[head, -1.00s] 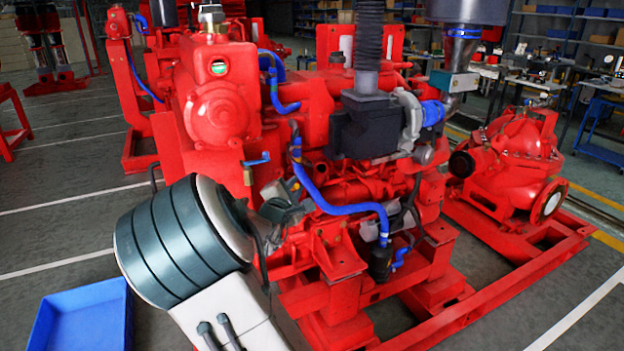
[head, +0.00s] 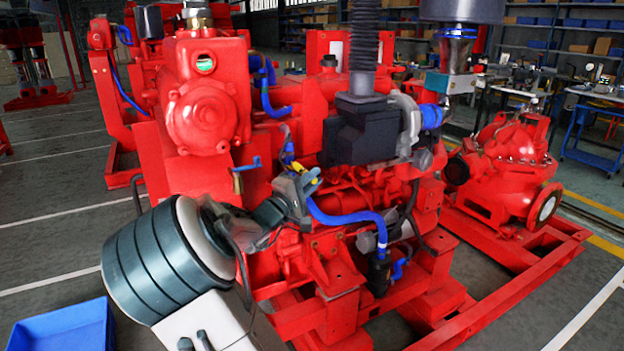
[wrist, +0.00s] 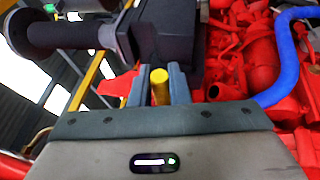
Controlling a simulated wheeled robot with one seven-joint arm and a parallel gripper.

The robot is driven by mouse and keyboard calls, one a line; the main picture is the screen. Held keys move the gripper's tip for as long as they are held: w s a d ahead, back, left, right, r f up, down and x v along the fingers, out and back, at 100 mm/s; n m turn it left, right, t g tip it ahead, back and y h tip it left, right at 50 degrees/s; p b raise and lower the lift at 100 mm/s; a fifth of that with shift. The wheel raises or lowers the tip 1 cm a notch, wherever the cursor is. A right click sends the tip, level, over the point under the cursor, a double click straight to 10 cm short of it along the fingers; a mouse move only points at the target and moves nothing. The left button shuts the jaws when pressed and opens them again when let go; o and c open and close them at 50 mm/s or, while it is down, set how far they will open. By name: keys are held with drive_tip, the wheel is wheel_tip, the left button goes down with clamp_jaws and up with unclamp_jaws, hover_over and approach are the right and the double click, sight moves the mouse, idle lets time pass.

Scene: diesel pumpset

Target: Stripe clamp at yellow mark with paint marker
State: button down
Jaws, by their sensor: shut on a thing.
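My gripper (head: 308,184) is in front of the red engine (head: 345,180), left of and below the black box (head: 365,135) on it. It is shut on the paint marker (head: 313,181), which shows only as small yellow pieces in the head view. In the wrist view the marker's round yellow end (wrist: 160,84) stands between the two grey fingers (wrist: 160,90). Beyond the fingertips is the dark box (wrist: 173,40), joined to a ribbed black hose (wrist: 62,35) by a grey ring. I cannot tell which ring is the clamp, and I make out no yellow mark on one.
A blue hose (head: 345,218) curves just right of and below my gripper. A blue coupling (head: 431,116) is farther right. The red pump (head: 515,160) stands at the right. A blue tray (head: 62,326) is on the floor at lower left; grey floor beyond it is open.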

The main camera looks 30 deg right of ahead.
sight(301, 173)
drive_tip(key=shift+r+p, duration=0.3)
drive_tip(key=shift+p, duration=0.15)
drive_tip(key=shift+w+p, duration=0.3)
drive_tip(key=shift+p, duration=0.2)
drive_tip(key=w+p, duration=0.3)
drive_tip(key=shift+w+a+f, duration=0.1)
drive_tip(key=shift+w+f, duration=0.2)
drive_tip(key=shift+w, duration=0.2)
drive_tip(key=shift+p, duration=0.7)
drive_tip(key=shift+w, duration=0.15)
drive_tip(key=shift+r+p, duration=0.15)
drive_tip(key=shift+p, duration=0.3)
drive_tip(key=shift+f, duration=0.2)
idle(0.4)
